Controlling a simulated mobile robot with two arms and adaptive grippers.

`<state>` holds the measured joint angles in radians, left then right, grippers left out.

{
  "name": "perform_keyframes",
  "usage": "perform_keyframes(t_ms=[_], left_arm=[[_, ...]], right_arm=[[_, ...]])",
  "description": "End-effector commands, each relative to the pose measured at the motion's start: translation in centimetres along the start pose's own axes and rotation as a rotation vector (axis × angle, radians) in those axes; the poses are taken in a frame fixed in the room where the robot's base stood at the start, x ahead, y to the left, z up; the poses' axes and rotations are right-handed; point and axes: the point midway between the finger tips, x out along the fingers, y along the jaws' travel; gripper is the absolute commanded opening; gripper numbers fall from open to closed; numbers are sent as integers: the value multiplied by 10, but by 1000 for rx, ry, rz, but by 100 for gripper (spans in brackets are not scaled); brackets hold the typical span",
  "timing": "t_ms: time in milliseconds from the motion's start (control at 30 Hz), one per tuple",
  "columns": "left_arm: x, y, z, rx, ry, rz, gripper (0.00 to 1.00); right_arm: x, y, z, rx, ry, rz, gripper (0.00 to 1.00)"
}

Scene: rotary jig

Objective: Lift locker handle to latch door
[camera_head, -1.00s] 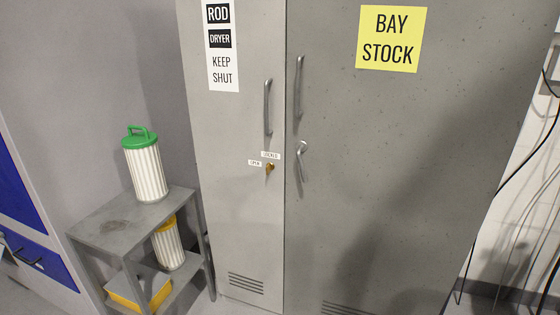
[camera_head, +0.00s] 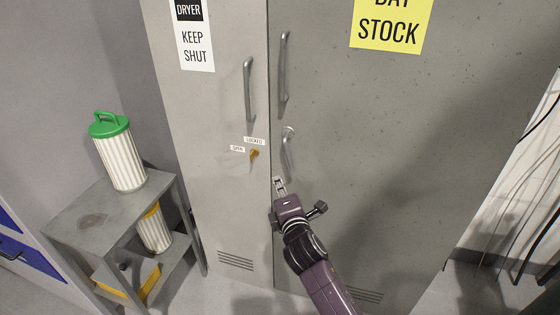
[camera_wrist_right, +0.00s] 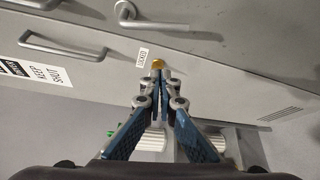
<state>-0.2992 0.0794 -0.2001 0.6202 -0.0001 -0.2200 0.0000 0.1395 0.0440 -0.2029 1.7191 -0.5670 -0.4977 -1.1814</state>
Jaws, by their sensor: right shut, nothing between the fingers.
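The grey locker has a narrow left door (camera_head: 215,200) labelled ROD DRYER KEEP SHUT and a wide right door (camera_head: 400,150) labelled BAY STOCK. Both look closed. A silver lever handle (camera_head: 288,150) hangs downward on the wide door near the seam; it also shows in the right wrist view (camera_wrist_right: 150,24). A small brass latch (camera_head: 254,154) sits by LOCKED and OPEN labels on the narrow door. My right gripper (camera_head: 279,182) is shut and empty, just below the lever, apart from it in the picture. In the wrist view the brass latch (camera_wrist_right: 158,63) appears just beyond its fingertips (camera_wrist_right: 161,74).
Vertical bar handles stand on the narrow door (camera_head: 248,90) and wide door (camera_head: 284,68). A grey shelf stand (camera_head: 92,217) at left holds a green-capped filter (camera_head: 119,155), a yellow-capped filter (camera_head: 154,230) and a yellow bin (camera_head: 150,283). Cables (camera_head: 520,215) hang at right.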

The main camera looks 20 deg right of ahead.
Motion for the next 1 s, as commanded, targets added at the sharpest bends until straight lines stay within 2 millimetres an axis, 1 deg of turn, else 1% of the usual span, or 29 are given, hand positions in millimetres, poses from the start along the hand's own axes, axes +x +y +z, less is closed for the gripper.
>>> perform_keyframes(t_ms=[233, 367, 667, 1000], left_arm=[[0, 0, 3, 0, -4, 0, 0], [-2, 0, 2, 0, -4, 0, 0], [-8, 0, 2, 0, -3, 0, 0], [-9, 0, 1, 0, -2, 0, 0]], right_arm=[[2, -1, 0, 2, 1, -1, 0], [11, 0, 0, 2, -1, -1, 0], [54, 0, 0, 5, 1, -2, 0], [101, -1, -1, 5, 1, -2, 0]])
